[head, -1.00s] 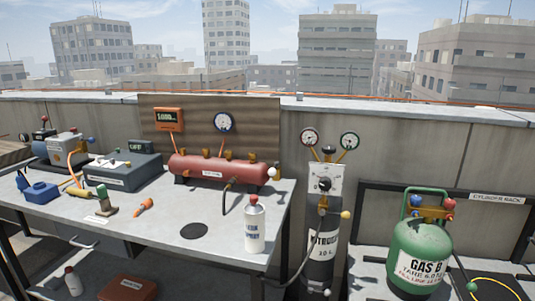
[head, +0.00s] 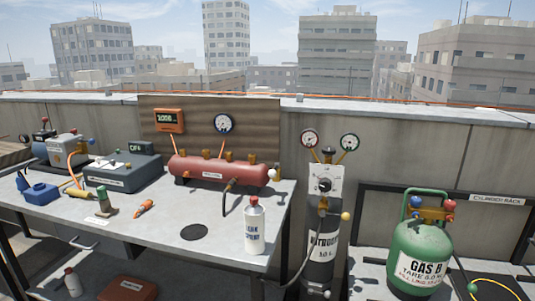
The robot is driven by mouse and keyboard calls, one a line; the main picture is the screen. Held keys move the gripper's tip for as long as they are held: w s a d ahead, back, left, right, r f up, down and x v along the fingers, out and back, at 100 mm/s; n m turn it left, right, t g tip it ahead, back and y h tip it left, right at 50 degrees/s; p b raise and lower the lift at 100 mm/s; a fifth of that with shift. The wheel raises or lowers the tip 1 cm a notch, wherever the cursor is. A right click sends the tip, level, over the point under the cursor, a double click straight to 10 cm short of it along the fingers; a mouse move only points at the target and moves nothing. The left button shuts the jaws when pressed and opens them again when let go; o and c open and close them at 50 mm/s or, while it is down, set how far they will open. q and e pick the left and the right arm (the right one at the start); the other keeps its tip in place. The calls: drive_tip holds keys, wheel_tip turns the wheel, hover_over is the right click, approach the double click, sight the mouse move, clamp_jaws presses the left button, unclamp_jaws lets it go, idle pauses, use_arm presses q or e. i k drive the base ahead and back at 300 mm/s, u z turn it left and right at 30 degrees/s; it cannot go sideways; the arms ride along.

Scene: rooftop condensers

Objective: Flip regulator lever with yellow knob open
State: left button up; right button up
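The nitrogen regulator (head: 325,172) is a pale panel with a dark round knob, on top of the dark nitrogen cylinder (head: 321,262) right of centre in the head view. Two gauges stand above it, a left gauge (head: 310,138) and a right gauge (head: 349,142). A yellow knob (head: 346,216) sticks out to the right, below the panel. Its lever is too small for me to tell its exact angle. Neither of my grippers is in view.
A green gas cylinder (head: 420,244) stands at the right. A hose (head: 299,258) runs between bench and nitrogen cylinder.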

sight(346, 216)
drive_tip(key=k, duration=0.7)
drive_tip(key=u, duration=0.45)
drive_tip(key=i, duration=1.75)
drive_tip(key=z, duration=0.5)
